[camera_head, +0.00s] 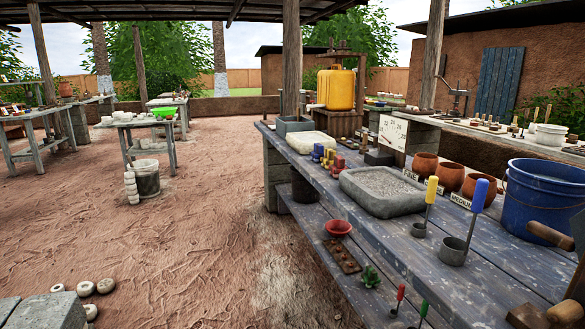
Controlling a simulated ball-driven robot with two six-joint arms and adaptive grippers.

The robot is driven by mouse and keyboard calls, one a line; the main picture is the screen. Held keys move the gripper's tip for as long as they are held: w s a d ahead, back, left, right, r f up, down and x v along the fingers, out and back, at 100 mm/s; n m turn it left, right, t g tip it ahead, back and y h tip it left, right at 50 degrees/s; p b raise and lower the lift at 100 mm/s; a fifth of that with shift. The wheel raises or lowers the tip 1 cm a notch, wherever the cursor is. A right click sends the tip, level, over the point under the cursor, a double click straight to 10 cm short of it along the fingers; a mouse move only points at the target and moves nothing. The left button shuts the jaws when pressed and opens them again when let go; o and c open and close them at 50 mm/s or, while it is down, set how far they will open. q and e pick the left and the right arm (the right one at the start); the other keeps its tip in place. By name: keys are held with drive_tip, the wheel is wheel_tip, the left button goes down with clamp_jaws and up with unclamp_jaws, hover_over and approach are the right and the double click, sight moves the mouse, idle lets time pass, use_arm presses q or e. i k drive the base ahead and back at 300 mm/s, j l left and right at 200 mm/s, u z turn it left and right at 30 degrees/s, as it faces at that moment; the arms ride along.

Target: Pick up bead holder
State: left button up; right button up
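I cannot tell for sure which thing is the bead holder. A small brown slab with dark spots or holes (343,257) lies on the lower shelf of the long blue-grey bench (375,220), below a red bowl (338,228). Small blue and yellow pieces (323,155) and red pieces (346,168) stand on the bench top, left of a grey tray of grit (383,185). Neither of my grippers shows in the head view.
A blue bucket (541,198), clay pots (448,176) and scoops with yellow (431,190) and blue (480,195) handles stand on the bench. A yellow container (336,89) is behind. Open dirt floor (180,235) lies left, with a grey bucket (146,178) and tables beyond.

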sight(338, 166)
drive_tip(key=z, duration=0.4)
drive_tip(key=i+j, duration=0.85)
drive_tip(key=i, duration=0.3)
drive_tip(key=i+j+u, duration=0.1)
drive_tip(key=i+j, duration=0.35)
drive_tip(key=i, duration=0.1)
